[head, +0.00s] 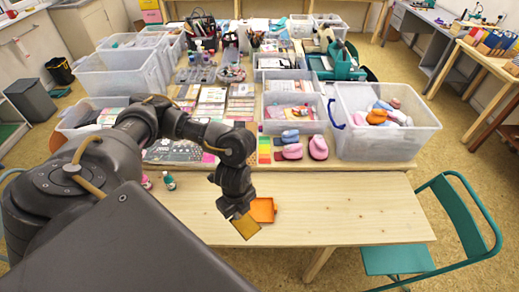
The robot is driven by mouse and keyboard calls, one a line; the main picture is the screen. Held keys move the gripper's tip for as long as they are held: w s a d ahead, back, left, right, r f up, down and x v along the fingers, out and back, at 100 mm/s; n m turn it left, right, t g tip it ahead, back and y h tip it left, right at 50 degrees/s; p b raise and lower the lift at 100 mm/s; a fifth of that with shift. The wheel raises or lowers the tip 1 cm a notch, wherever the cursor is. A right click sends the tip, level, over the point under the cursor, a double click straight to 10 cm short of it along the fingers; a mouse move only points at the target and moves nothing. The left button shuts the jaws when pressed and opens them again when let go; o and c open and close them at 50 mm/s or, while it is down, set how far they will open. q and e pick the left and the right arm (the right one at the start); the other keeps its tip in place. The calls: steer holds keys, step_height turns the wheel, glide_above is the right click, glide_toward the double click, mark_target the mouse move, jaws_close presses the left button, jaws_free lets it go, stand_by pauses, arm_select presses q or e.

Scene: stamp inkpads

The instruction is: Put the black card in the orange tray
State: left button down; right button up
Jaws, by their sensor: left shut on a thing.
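The orange tray (264,211) lies on the bare front part of the wooden table, partly hidden behind my left gripper. My left gripper (238,211) points down just left of the tray and is shut on a small flat ochre-brown card (246,227). The card hangs tilted below the fingers, at the tray's near left side; I cannot tell its exact height above the table. No card that looks black can be made out. My right gripper is not in view.
Pink and blue stamps (318,148), ink pads and clear bins (375,145) fill the table behind. The table front (350,210) right of the tray is clear. A teal chair (440,255) stands at the right.

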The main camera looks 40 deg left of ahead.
arm_select(q)
steer(key=s+a+f+n, duration=0.2)
steer(key=s+a+n, duration=0.15)
steer(key=n, duration=0.45)
steer(key=n+b, duration=0.2)
glide_above(252, 210)
steer(key=f, duration=0.5)
steer(key=s+f, duration=0.1)
steer(key=f, duration=0.2)
steer(key=shift+f, duration=0.35)
steer(key=shift+w+f, duration=0.5)
steer(key=shift+f, duration=0.1)
step_height(252, 210, down, 3)
steer(key=shift+r, duration=0.1)
